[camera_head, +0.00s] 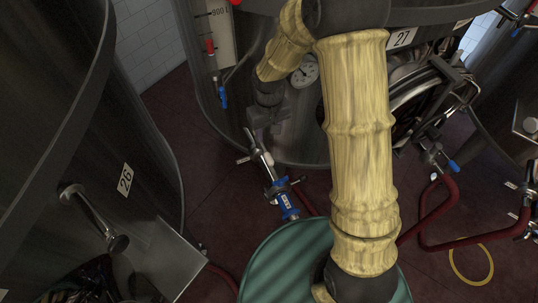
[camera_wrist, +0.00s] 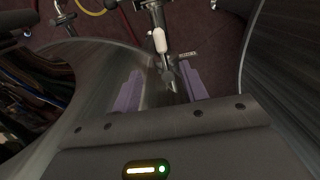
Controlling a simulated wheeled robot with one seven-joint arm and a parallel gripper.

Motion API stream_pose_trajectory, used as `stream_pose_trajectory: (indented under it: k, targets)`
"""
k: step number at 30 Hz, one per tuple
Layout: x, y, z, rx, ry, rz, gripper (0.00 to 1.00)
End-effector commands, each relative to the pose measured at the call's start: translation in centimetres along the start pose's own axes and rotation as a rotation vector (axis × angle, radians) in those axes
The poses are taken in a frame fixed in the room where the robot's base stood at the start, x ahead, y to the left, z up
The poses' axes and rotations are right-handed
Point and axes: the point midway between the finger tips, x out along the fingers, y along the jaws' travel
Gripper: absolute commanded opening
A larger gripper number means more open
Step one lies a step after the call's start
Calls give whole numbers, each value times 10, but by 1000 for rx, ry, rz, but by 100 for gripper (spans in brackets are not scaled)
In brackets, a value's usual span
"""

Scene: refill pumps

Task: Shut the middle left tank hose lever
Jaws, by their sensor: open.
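A steel pipe valve (camera_head: 264,158) juts from the lower left of the middle tank (camera_head: 292,144), marked 27. A blue labelled lever (camera_head: 287,203) shows at its lower end, near a red hose. My gripper (camera_head: 262,119) is just above this pipe, beside the tank. In the wrist view my gripper (camera_wrist: 160,88) has two purple fingers spread apart, with nothing held. A metal pipe fitting with a pale handle-like part (camera_wrist: 160,41) lies beyond and between the fingertips. I cannot tell whether the fingers touch the fitting.
Tank 26 (camera_head: 80,150) with its outlet pipe stands at the left. A green round drum top (camera_head: 283,262) is below the valve, partly behind my arm. A smaller blue handle (camera_head: 222,97) hangs by the level gauge. Red hoses (camera_head: 445,213) and a yellow ring (camera_head: 473,263) are on the right floor.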

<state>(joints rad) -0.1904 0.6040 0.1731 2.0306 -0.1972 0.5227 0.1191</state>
Motion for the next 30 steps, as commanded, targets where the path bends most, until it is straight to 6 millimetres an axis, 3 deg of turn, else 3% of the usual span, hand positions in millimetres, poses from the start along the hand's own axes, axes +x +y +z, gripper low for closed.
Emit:
stream_pose_trajectory:
  k: [21,30]
  targets:
    - [117,0,0,0,-2,0,43]
    - [140,0,0,0,0,0,43]
